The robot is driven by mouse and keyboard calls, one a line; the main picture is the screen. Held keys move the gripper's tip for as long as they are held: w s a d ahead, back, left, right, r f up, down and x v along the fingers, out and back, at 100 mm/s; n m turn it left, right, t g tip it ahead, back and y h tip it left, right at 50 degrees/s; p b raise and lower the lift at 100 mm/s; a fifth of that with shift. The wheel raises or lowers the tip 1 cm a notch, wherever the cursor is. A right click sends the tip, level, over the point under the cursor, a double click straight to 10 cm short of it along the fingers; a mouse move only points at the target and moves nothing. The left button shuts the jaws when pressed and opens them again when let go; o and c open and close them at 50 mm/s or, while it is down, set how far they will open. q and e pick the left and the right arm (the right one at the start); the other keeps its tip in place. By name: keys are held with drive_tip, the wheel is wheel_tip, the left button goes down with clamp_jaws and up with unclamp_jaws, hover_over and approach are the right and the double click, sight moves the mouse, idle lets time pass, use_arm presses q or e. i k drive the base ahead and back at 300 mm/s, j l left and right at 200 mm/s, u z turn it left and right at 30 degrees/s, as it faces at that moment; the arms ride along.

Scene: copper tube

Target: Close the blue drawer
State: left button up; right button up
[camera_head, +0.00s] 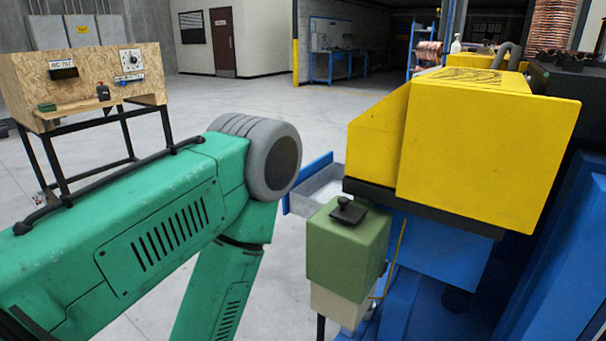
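The drawer has a blue front panel (308,183) and a light grey box behind it. It stands open, pulled out to the left from beneath the yellow machine housing (470,145). Part of its front and lower side is hidden behind the grey elbow joint of my green left arm, which comes in from the left and bends downward. I cannot tell whether the arm touches the drawer. Neither of my grippers is in view.
A green box (346,248) with a black knob stands in front of the drawer, below the yellow housing. Blue machine parts fill the lower right. A wooden panel (90,80) on a black stand is at the left. Open concrete floor lies behind the arm.

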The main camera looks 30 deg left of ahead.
sight(317, 183)
drive_tip(key=j+z, duration=0.3)
drive_tip(key=j, duration=1.2)
drive_tip(key=j+z, duration=0.3)
drive_tip(key=j, duration=1.2)
